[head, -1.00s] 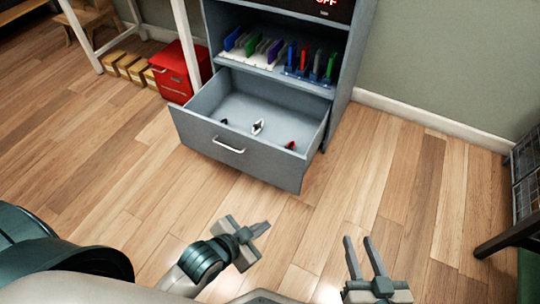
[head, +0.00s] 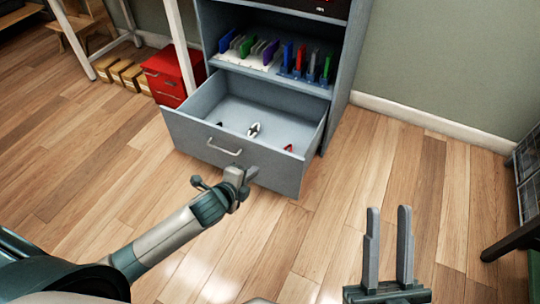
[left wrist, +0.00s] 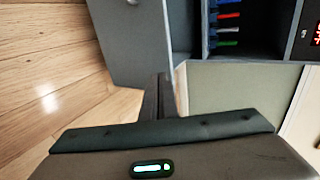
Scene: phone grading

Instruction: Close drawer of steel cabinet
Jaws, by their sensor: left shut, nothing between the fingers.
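The steel cabinet (head: 342,85) is grey and stands at the top centre of the head view. Its lower drawer (head: 190,130) is pulled out, with a light bar handle (head: 224,148) on its front. Small items lie inside, among them a black and white one (head: 254,130) and a red one (head: 288,148). My left gripper (head: 243,173) is shut and empty, close before the drawer front, right of and below the handle; I cannot tell if it touches. In the left wrist view its fingers (left wrist: 160,92) point at the drawer front (left wrist: 128,50). My right gripper (head: 389,209) is open and empty, over the floor at lower right.
An open shelf above the drawer holds several upright coloured phones (head: 300,60) in racks. A red box (head: 170,76) stands left of the cabinet, beside a white post. A dark rack (head: 525,180) is at the right edge. The wooden floor before the cabinet is clear.

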